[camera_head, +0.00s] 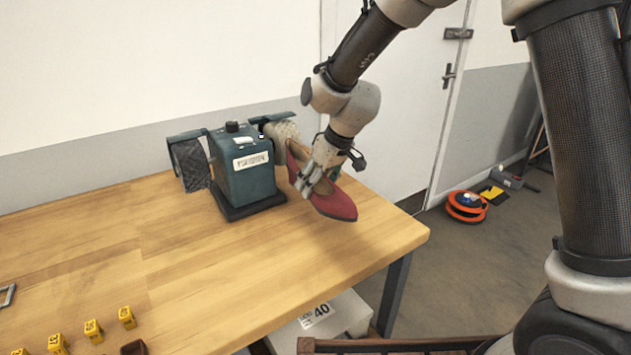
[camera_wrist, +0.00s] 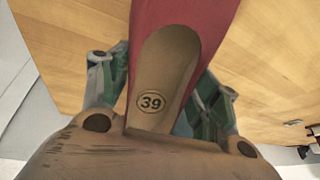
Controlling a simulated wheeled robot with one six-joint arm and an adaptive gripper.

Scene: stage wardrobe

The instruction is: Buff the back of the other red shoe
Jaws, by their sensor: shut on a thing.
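My gripper (camera_head: 318,179) is shut on a red shoe (camera_head: 336,204) and holds it above the right part of the table, toe toward the viewer. In the wrist view the red shoe (camera_wrist: 190,20) shows a tan insole marked 39, with the fingers on both sides. A dark green bench buffing machine (camera_head: 247,176) stands just left of the shoe. The heel end is close to its pale right-hand wheel (camera_head: 281,131).
The wooden table (camera_head: 130,235) is mostly bare. Several yellow numbered markers (camera_head: 93,329) stand at its front left. A box marked 40 (camera_head: 340,315) is below the front edge. An orange reel (camera_head: 466,206) lies on the floor at right, near a door (camera_head: 400,110).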

